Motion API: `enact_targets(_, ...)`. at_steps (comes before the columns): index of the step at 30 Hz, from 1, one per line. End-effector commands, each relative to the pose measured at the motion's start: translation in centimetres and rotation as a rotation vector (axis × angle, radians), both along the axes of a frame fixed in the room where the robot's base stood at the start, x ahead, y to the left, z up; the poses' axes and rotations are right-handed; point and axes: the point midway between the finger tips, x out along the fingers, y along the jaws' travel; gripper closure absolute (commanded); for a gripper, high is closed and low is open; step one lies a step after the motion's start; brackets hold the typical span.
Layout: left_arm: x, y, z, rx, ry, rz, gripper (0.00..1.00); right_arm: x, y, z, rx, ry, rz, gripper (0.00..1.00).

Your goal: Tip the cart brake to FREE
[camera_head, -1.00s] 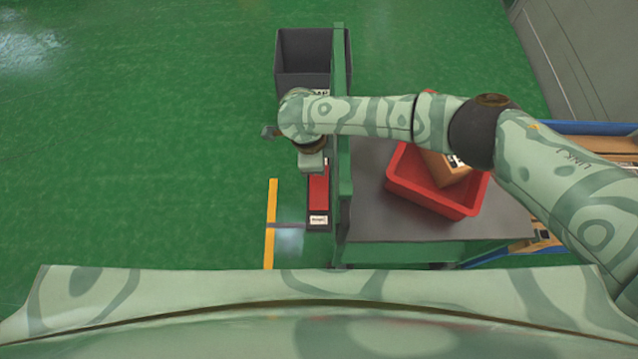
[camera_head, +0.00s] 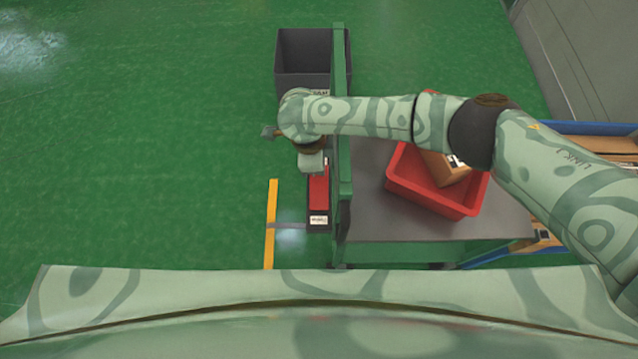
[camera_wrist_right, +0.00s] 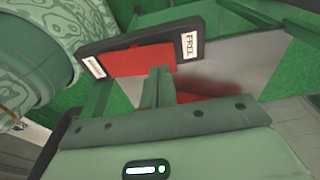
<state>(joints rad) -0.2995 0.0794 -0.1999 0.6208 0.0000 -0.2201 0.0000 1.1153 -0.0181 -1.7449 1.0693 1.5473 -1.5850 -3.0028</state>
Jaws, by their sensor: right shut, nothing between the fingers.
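The cart brake is a red rocker plate (camera_head: 318,190) in a dark housing on the left side of the green cart. In the right wrist view the red plate (camera_wrist_right: 140,60) lies between two white end labels. The right label (camera_wrist_right: 189,44) seems to read FREE; the left label (camera_wrist_right: 93,66) is too small to read. My right gripper (camera_wrist_right: 159,72) is shut and empty, its fingertips in front of the plate's middle. Whether they touch it I cannot tell. In the head view the wrist hides the fingers and the plate's far end. My left gripper is not in view.
The cart's grey deck (camera_head: 390,222) carries a red crate (camera_head: 430,192) with a cardboard box (camera_head: 445,168). A green rail (camera_head: 341,130) runs along its left side. A dark grey bin (camera_head: 303,55) stands beyond the brake. The green floor at left is open, with a yellow line (camera_head: 270,225).

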Motion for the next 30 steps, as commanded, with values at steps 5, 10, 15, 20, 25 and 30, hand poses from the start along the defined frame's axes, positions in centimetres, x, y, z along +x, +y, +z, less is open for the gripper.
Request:
enact_targets(5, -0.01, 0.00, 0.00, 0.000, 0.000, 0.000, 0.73, 0.00, 0.00, 0.00, 0.000, 0.000, 0.000, 1.00)
enact_targets(10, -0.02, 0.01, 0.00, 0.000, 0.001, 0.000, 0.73, 0.00, 0.00, 0.00, 0.000, 0.000, 0.000, 1.00)
enact_targets(15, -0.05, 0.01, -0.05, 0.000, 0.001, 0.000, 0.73, 0.00, 0.00, -0.06, 0.000, 0.000, 0.000, 1.00)
enact_targets(20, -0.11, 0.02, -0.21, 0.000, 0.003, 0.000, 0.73, 0.00, 0.00, -0.28, 0.000, 0.000, 0.000, 1.00)
enact_targets(25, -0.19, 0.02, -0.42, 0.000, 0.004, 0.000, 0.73, 0.00, 0.00, -0.56, 0.000, 0.000, 0.000, 1.00)
enact_targets(30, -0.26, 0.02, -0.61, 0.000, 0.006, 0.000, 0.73, 0.00, 0.00, -0.81, 0.000, 0.000, 0.000, 1.00)
